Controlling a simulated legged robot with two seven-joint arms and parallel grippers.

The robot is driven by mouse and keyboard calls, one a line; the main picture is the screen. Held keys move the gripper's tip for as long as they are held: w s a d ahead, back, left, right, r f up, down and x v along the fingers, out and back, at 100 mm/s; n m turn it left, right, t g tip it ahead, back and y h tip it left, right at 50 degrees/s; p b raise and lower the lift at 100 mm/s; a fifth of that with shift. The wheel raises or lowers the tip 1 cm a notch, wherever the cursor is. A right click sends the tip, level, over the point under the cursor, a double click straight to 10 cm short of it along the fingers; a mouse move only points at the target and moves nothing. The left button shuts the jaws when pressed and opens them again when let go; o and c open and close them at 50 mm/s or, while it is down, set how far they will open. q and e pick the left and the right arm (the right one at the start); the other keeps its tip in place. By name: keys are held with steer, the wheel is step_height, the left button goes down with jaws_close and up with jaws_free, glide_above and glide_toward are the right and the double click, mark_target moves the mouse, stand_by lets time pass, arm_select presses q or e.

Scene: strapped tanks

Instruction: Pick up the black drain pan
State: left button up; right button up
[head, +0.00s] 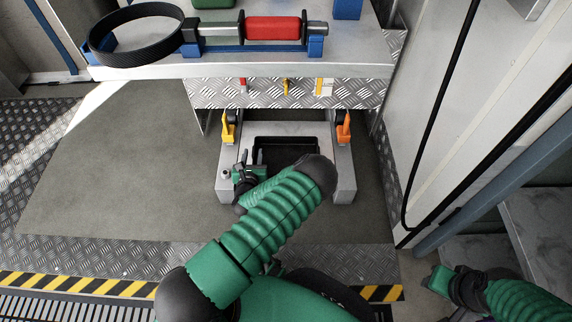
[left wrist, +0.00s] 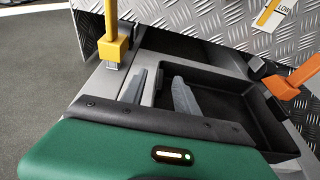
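The black drain pan (head: 286,151) sits in a pale grey frame (head: 342,172) under the bench; my left arm covers its near part in the head view. In the left wrist view the pan (left wrist: 237,96) shows as an open, empty tray. My left gripper (head: 246,166) is at the pan's left edge. In the left wrist view its two grey fingers (left wrist: 160,91) are apart, one over the pan's inside and one nearer the frame; whether they touch the rim I cannot tell. My right gripper (head: 442,281) is at the lower right, far from the pan.
A yellow latch (head: 228,128) and an orange latch (head: 344,127) stand at the frame's back corners. The bench (head: 350,60) above carries a black ring (head: 136,58) and a red cylinder (head: 272,29). Floor left of the frame is clear.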

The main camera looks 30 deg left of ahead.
arm_select(q)
steer(key=shift+w+a+f+b, duration=0.45)
steer(key=shift+w+f, duration=0.15)
steer(key=shift+w, duration=0.1)
steer(key=shift+w+a+r, duration=0.15)
steer(key=shift+w+a, duration=0.05)
steer(key=shift+w, duration=0.2)
jaws_close()
stand_by(0.5)
